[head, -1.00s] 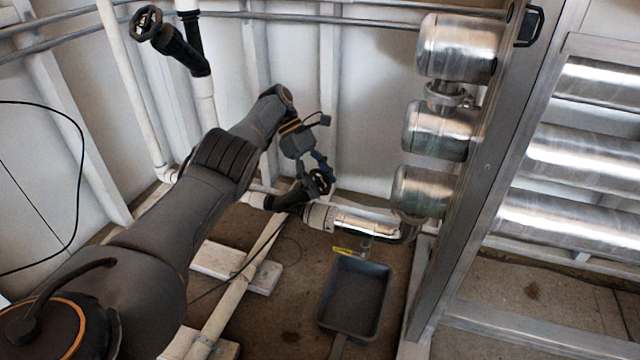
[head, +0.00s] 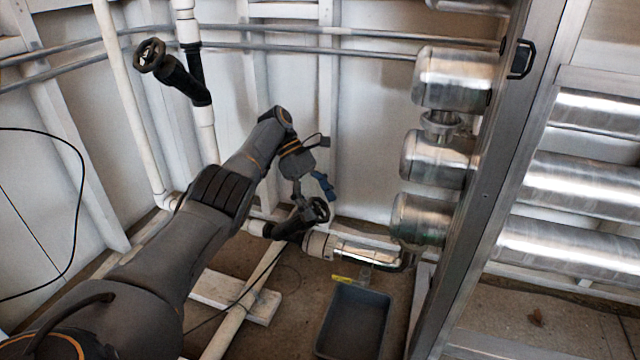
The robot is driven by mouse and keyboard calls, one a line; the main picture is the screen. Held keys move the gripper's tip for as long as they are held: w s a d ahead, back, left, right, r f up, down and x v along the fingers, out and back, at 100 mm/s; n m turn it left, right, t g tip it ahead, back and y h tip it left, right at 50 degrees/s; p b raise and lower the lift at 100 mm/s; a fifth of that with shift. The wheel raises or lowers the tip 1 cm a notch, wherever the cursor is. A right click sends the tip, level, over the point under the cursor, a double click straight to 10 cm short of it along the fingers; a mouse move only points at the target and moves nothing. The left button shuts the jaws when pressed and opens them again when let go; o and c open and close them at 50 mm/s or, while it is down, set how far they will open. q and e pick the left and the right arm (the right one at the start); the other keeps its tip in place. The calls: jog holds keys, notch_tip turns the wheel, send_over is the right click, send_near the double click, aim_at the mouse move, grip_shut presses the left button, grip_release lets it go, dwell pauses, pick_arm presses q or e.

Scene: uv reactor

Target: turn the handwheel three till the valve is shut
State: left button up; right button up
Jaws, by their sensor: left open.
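A dark handwheel (head: 317,210) sits on a black valve in the low white pipe run near the floor. A second dark handwheel (head: 149,55) is on a black valve at the upper left. I see no numbers, so I cannot tell which is three. My left gripper (head: 312,192) is just above the low handwheel, open, with its fingers spread and nothing between them. One finger, with a blue part, is near the wheel's upper rim. I cannot tell if the other touches the wheel or valve. My right gripper is not in view.
A metal frame (head: 490,190) with steel cylinders (head: 437,158) stands to the right of the low handwheel. A grey tray (head: 353,318) and a small yellow-handled valve (head: 343,279) are below. A white wall is behind.

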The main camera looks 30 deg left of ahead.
aim_at(320, 208)
pick_arm(q)
jog(key=shift+r, duration=3.95)
